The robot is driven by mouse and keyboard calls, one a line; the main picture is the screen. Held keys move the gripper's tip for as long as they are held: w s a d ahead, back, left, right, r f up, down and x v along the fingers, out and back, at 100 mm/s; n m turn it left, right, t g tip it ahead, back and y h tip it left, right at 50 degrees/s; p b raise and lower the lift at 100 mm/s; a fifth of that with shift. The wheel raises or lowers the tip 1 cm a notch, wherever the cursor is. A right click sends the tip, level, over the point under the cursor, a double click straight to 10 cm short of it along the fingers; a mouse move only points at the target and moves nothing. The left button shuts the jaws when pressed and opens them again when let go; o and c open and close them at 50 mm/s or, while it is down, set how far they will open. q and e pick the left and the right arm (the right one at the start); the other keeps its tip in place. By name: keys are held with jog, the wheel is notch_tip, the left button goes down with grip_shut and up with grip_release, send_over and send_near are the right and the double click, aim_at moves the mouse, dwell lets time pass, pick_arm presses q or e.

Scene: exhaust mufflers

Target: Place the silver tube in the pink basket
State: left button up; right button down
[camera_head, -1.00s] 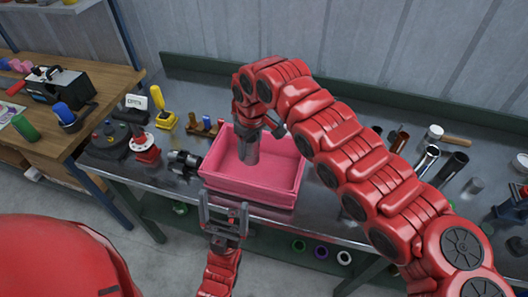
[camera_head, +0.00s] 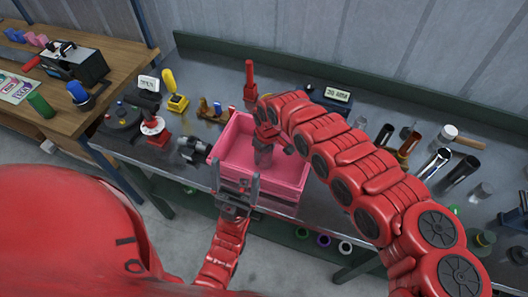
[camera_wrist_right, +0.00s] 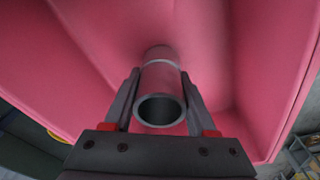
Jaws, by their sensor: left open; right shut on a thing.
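The silver tube (camera_wrist_right: 160,82) is clamped between the two fingers of my right gripper (camera_wrist_right: 160,90) in the right wrist view, its open end facing the camera. In the head view the tube (camera_head: 263,154) hangs roughly upright inside the pink basket (camera_head: 292,171). The basket's pink walls and floor (camera_wrist_right: 85,70) fill most of the wrist view. The tube's far end is close to the floor; I cannot tell whether it touches. My right gripper (camera_head: 266,138) is partly hidden by its own arm.
A yellow-handled tool (camera_head: 174,92), a red-based stand (camera_head: 156,130) and a dark metal fitting (camera_head: 193,150) stand left of the basket. Several tubes, including a shiny one (camera_head: 433,164), and a mallet (camera_head: 455,136) lie to the right. A small display (camera_head: 337,94) stands behind.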

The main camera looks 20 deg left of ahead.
jog(key=shift+f, duration=0.2)
jog(key=shift+c, duration=1)
grip_release()
jog(key=shift+r, duration=0.1)
jog(key=shift+r, duration=0.15)
jog(key=r+b, duration=0.1)
jog(key=r, duration=0.2)
jog(key=r+b, duration=0.1)
jog(key=r, duration=0.3)
jog(key=d+r+b, duration=0.1)
jog(key=r+b, duration=0.1)
jog(key=r, duration=0.2)
jog(key=shift+s, duration=0.3)
jog(key=shift+s+r, duration=0.1)
jog(key=shift+r, duration=0.35)
jog(key=shift+d, duration=0.1)
